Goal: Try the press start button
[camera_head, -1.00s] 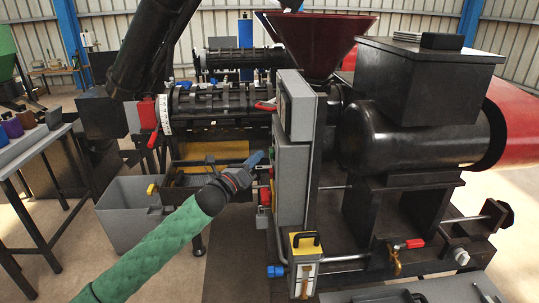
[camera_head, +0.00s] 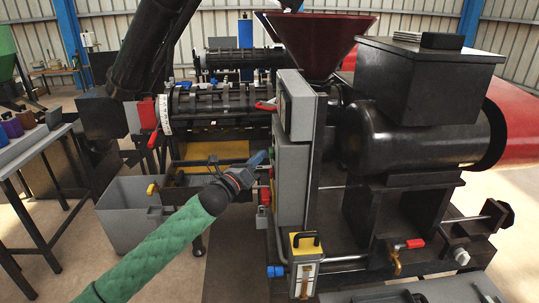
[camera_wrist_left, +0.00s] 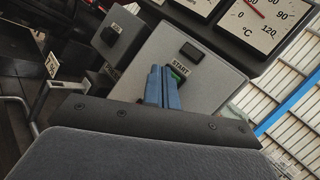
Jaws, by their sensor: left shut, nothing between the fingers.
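The grey press control panel (camera_wrist_left: 208,80) fills the middle of the left wrist view. It carries a START label (camera_wrist_left: 180,67) and a green start button (camera_wrist_left: 179,72), partly hidden behind my left fingers. My left gripper (camera_wrist_left: 163,70) is shut and empty, its blue fingertips in front of or against the button; I cannot tell whether they touch. In the head view my left gripper (camera_head: 259,159) is at the left side of the grey control cabinet (camera_head: 292,180), at the end of the green-sleeved arm. The button is hidden there. My right gripper is not in view.
A black rectangular part (camera_wrist_left: 191,52) sits above the START label, with dial gauges (camera_wrist_left: 265,22) higher up. A red-handled lever (camera_head: 265,106) and a red part (camera_head: 264,196) stick out from the cabinet. A grey bin (camera_head: 128,220) stands left of the arm.

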